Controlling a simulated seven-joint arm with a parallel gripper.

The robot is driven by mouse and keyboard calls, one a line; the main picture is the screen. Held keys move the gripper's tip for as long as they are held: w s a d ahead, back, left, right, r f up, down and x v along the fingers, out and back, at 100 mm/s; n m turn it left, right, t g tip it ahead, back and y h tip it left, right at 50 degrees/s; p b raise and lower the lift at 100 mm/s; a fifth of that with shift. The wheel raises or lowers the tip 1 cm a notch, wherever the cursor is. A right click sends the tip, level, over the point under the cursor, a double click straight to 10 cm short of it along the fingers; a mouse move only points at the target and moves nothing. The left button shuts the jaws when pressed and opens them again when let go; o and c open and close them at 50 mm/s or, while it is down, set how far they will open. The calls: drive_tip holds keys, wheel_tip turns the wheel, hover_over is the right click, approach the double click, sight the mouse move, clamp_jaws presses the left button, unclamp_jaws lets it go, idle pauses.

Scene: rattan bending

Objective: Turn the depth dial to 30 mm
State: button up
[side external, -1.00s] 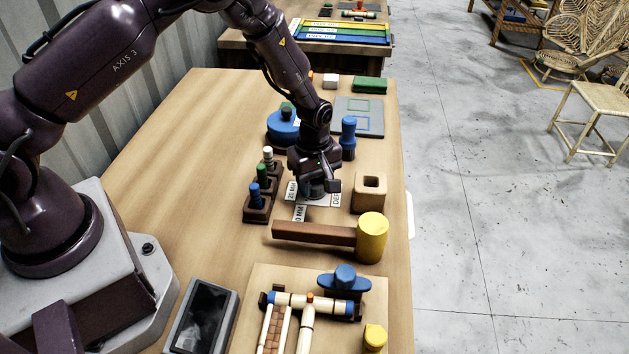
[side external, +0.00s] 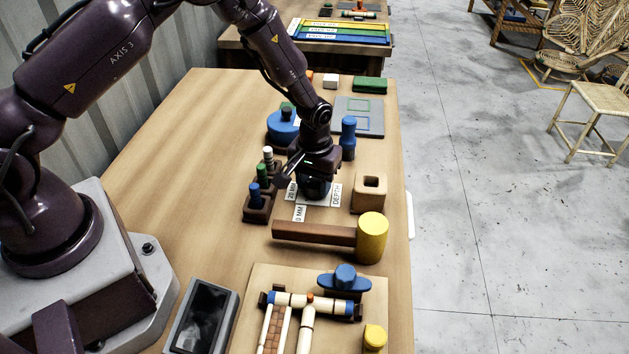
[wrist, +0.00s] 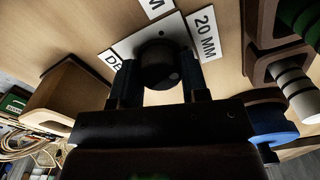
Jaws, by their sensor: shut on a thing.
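The depth dial is a dark round knob (wrist: 158,66) on a pale plate (wrist: 180,28) in the wrist view. A "0 MM" label (side external: 300,213) lies at the plate's near side. My gripper (wrist: 158,82) points down over the dial, with one finger on each side of the knob, shut on it. The knob is mostly hidden by my gripper in the side view. A small pale dot shows on the knob; I cannot tell which mark it points to.
A rack of coloured pegs (side external: 258,205) stands close left of the dial. A wooden block with a square hole (side external: 370,192) is close right. A yellow-headed mallet (side external: 372,236) lies just in front. A blue-topped round thing (side external: 283,127) and blue-handled tool (side external: 348,135) stand behind.

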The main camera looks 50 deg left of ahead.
sight(314, 183)
drive_tip(key=m, duration=0.5)
drive_tip(key=shift+r+m, duration=0.1)
drive_tip(key=shift+m, duration=0.2)
drive_tip(key=m, duration=0.5)
drive_tip(key=shift+m, duration=0.4)
drive_tip(key=o, duration=0.9)
drive_tip(key=shift+o, duration=0.2)
wheel_tip(314, 183, up, 13)
